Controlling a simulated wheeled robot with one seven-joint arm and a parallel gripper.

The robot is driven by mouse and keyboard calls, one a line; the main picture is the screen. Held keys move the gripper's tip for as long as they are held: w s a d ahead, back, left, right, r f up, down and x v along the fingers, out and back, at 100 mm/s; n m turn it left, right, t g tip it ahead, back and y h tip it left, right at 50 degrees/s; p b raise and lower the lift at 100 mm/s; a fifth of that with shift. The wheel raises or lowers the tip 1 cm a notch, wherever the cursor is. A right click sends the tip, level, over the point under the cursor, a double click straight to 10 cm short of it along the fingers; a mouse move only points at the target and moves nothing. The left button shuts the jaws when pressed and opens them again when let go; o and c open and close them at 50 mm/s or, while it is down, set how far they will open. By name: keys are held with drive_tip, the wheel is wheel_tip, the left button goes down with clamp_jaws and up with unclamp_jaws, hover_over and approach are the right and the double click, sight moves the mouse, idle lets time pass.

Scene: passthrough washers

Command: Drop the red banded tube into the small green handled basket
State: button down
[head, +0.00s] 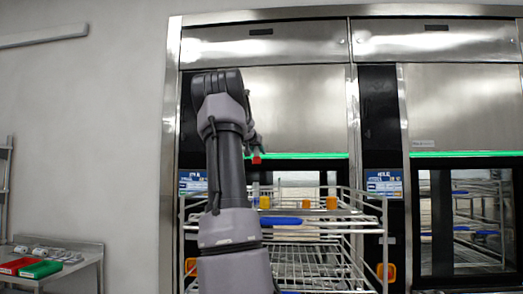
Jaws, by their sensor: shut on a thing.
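My gripper (257,150) is above the upper level of the wire rack, partly hidden behind my own arm. A small red thing (256,159) shows at its fingertips; it looks like the red banded tube, shut in the fingers, though it is too small to make out a band. A small green open container (40,269) lies on the metal side table at the far left, well away from my gripper. It may be the green basket; I cannot make out a handle.
The wire rack (383,225) with blue handles stands before the steel washers. An orange-yellow piece (332,203) and a yellow one (265,202) stand on its top level. A red container (16,266) and several pale items share the side table (75,267). Wall space between is clear.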

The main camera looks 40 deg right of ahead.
sight(259, 161)
drive_tip(key=shift+f, duration=2.25)
drive_tip(key=c, duration=0.5)
unclamp_jaws()
drive_tip(key=v, duration=1)
drive_tip(key=shift+s+a, duration=0.25)
drive_tip(key=shift+a, duration=0.1)
